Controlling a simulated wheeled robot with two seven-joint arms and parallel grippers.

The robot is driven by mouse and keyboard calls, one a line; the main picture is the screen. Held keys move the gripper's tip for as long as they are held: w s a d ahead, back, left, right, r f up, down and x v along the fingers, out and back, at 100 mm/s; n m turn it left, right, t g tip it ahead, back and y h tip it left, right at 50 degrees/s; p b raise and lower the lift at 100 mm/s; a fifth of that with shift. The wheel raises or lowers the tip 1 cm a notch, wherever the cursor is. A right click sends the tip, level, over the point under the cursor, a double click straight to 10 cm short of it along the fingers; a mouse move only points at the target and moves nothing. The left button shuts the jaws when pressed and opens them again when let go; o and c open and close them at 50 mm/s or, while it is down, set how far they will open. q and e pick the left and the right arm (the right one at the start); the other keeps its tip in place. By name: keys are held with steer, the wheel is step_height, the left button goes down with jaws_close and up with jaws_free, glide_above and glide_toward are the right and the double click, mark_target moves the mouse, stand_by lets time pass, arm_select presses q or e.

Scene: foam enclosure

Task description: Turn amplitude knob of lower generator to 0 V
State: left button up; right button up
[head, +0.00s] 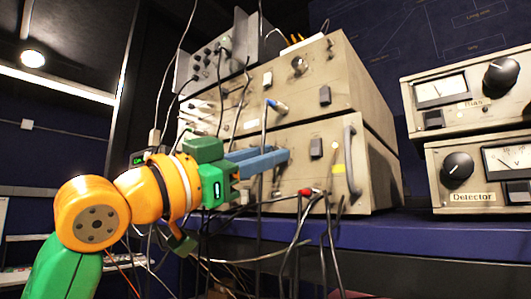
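The lower generator (376,168) is a beige box on the blue shelf, its front panel facing left. My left gripper (284,157) reaches in from the left, with its blue fingers against or just in front of that panel. The fingers look close together, but I cannot tell whether they are shut on a knob. The amplitude knob is not clearly visible; the fingers cover part of the panel. A dark switch or knob (316,149) shows right of the fingertips. My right gripper is not in view.
A second beige generator (345,75) sits on top, with a grey unit (215,62) above it. Cables with a red plug (306,192) hang in front of the lower panel. The Bias (470,92) and Detector (480,175) meters stand at right. The blue shelf edge (400,234) runs below.

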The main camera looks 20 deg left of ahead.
arm_select(q)
jaws_close()
